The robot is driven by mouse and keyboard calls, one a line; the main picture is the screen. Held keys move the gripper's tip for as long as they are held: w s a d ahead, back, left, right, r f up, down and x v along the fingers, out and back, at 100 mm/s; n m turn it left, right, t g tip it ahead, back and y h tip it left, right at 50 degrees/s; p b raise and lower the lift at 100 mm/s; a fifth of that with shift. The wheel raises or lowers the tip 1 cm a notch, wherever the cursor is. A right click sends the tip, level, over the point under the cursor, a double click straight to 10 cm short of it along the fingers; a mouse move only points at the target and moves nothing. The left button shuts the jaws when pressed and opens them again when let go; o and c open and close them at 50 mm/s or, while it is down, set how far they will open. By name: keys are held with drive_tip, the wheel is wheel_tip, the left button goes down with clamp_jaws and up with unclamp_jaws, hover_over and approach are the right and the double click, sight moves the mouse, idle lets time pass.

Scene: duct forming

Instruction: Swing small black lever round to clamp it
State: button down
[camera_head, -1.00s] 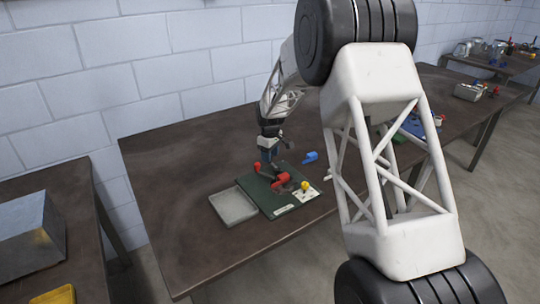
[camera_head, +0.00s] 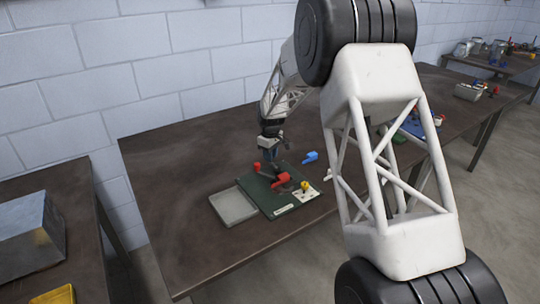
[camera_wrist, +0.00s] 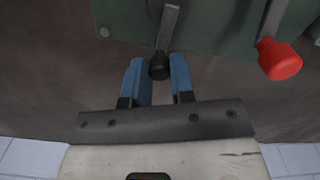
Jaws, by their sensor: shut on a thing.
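The small black lever (camera_wrist: 159,68) is a flat metal bar with a black knob. In the wrist view its knob lies between the blue fingers of my gripper (camera_wrist: 156,64), which is shut on it. The lever's bar runs up over the edge of the dark green plate (camera_wrist: 120,22). In the head view my gripper (camera_head: 270,158) is at the back edge of the plate (camera_head: 268,199), beside a red handle. The small lever cannot be made out there.
A red-knobbed lever (camera_wrist: 278,60) is right of my gripper in the wrist view. A grey tray (camera_head: 233,207) adjoins the plate's left. A blue piece (camera_head: 311,157) lies behind right. The table's left is clear.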

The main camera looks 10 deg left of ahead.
drive_tip(key=shift+d, duration=0.1)
drive_tip(key=m, duration=0.1)
drive_tip(key=d+m, duration=0.1)
drive_tip(key=m, duration=0.1)
drive_tip(key=w+m, duration=0.1)
drive_tip(key=shift+d+m, duration=0.3)
drive_tip(key=m, duration=0.1)
drive_tip(key=d+m, duration=0.1)
drive_tip(key=m, duration=0.1)
drive_tip(key=d+m, duration=0.1)
drive_tip(key=shift+w+m, duration=0.2)
drive_tip(key=shift+m, duration=0.1)
drive_tip(key=m, duration=0.1)
drive_tip(key=d+m, duration=0.1)
drive_tip(key=m, duration=0.1)
drive_tip(key=d+m, duration=0.1)
drive_tip(key=shift+s, duration=0.25)
drive_tip(key=shift+s+d+m, duration=0.25)
drive_tip(key=shift+d+m, duration=0.05)
drive_tip(key=shift+m, duration=0.8)
drive_tip(key=shift+s+d+m, duration=0.25)
drive_tip(key=shift+d+m, duration=0.05)
drive_tip(key=shift+m, duration=0.8)
drive_tip(key=c, duration=1)
unclamp_jaws()
drive_tip(key=shift+o, duration=0.2)
drive_tip(key=shift+r, duration=0.1)
